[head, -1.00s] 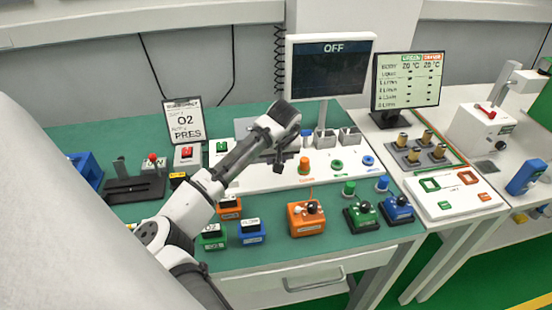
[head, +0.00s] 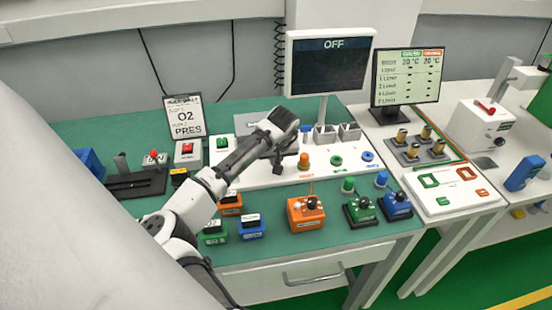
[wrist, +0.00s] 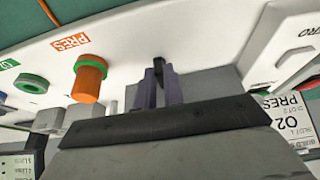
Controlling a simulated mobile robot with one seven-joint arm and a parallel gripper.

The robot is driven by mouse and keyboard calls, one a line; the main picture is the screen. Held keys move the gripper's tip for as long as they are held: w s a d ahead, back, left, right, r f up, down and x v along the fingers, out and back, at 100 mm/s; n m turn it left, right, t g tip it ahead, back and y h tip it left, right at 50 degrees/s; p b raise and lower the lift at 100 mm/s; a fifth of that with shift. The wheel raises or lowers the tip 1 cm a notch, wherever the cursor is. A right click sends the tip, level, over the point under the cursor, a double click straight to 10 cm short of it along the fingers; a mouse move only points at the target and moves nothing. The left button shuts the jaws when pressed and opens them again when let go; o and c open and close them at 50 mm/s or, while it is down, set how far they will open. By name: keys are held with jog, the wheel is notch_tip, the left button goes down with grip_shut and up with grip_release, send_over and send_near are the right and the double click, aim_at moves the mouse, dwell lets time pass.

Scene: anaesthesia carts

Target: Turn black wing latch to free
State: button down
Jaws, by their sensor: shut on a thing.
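The black wing latch shows in the wrist view as a small dark piece (wrist: 158,68) between my fingertips. My gripper (wrist: 160,82) is shut on it, with one grey-purple finger on each side. The latch is mostly hidden by the fingers, so its turn angle cannot be told. Grey blocks (wrist: 207,84) lie around the fingers. In the head view my gripper (head: 278,164) is low over the white panel (head: 256,176), and the latch cannot be made out there.
An orange peg (wrist: 89,78) stands close beside my gripper; in the head view, a green ring (head: 336,160) and blue ring (head: 368,156) lie right of it. The screen (head: 328,70) behind reads OFF. Orange, green and blue boxes line the front of the green table.

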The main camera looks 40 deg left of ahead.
jog(key=shift+f+m+t+h, duration=0.1)
jog(key=shift+m+t+h, duration=0.2)
jog(key=shift+m, duration=0.6)
jog(key=shift+s, duration=0.1)
jog(key=shift+s+a+m+t+h, duration=0.15)
jog(key=shift+a+m+h, duration=0.1)
jog(key=shift+m, duration=0.65)
jog(key=shift+a+m+t+h, duration=0.15)
jog(key=shift+m+h, duration=0.1)
jog(key=shift+m, duration=0.65)
jog(key=shift+a+m+h, duration=0.2)
jog(key=shift+m+h, duration=0.5)
jog(key=shift+m, duration=1.1)
jog(key=shift+t, duration=0.3)
jog(key=c, duration=1.5)
grip_release()
